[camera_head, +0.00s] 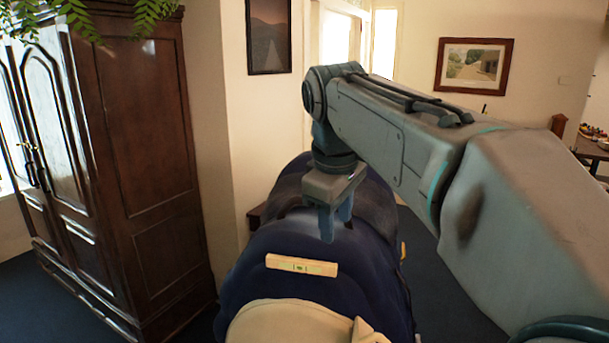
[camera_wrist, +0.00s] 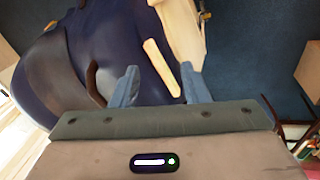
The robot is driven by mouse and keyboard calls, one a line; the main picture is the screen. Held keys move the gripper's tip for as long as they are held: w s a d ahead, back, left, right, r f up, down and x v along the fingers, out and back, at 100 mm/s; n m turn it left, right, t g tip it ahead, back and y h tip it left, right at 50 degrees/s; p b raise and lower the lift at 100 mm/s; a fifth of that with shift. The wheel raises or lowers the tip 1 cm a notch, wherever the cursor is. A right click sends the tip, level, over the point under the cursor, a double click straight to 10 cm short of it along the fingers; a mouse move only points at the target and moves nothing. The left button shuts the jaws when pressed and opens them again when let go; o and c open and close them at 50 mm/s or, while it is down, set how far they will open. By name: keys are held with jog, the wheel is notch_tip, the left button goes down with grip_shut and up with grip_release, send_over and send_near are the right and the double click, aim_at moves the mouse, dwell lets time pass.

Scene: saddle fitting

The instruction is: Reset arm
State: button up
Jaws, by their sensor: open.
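A pale spirit level (camera_head: 302,265) with a green vial lies on a rounded dark-blue padded surface (camera_head: 260,248). In the wrist view the level (camera_wrist: 162,68) appears just beyond and between my fingertips, slanting slightly. My gripper (camera_head: 334,222) hangs fingers-down above the dark-blue surface, behind and right of the level in the head view. Its two blue-grey fingers are apart and empty; they also show in the wrist view (camera_wrist: 158,84). I cannot tell the exact height of the fingertips over the surface.
A cream form (camera_head: 285,325) adjoins the dark-blue surface at the front. A tall dark wooden wardrobe (camera_head: 150,150) stands at left, near a pale wall. Framed pictures (camera_head: 268,37) hang behind. Blue carpet (camera_head: 440,300) is clear at right; a table (camera_head: 590,150) stands farther back.

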jog(key=s+d+f+m, duration=0.5)
jog(key=s+f, duration=0.3)
jog(key=f, duration=0.2)
jog(key=s+d+f+m, duration=0.5)
jog(key=s+f, duration=0.2)
jog(key=f, duration=0.4)
jog(key=shift+s+f+m+t+y, duration=0.2)
jog(key=shift+s+m+t+y, duration=0.1)
jog(key=shift+s+m, duration=0.1)
jog(key=shift+w, duration=0.1)
jog(key=shift+c, duration=0.5)
jog(key=shift+a, duration=0.15)
